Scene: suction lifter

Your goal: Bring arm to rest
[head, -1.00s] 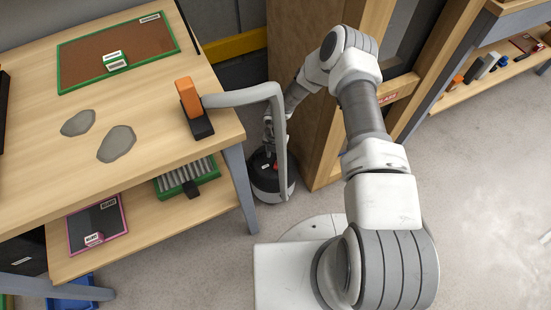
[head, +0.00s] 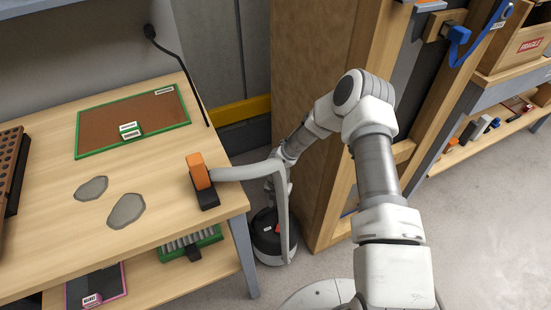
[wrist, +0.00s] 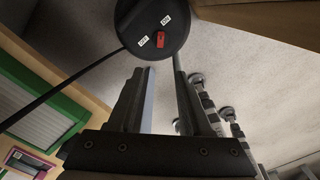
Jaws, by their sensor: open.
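My gripper (wrist: 163,72) is open and empty in the wrist view, its two dark fingers apart and pointing at the round black canister top (wrist: 150,18). That top has a red switch (wrist: 162,40) between two small white labels. In the head view my arm reaches forward and bends down, with the gripper end partly hidden behind the grey hose, above the canister (head: 268,240) on the floor. The hose (head: 281,215) runs from the canister to the orange-and-black suction handle (head: 201,175) on the table. I cannot tell the gap between fingers and canister.
The wooden table (head: 60,235) is at left, with a green-framed brown board (head: 110,115) and two grey flat pieces. A tall wooden cabinet (head: 310,75) stands close to my forearm. A shelf bench (head: 485,100) is at right. The floor at lower right is clear.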

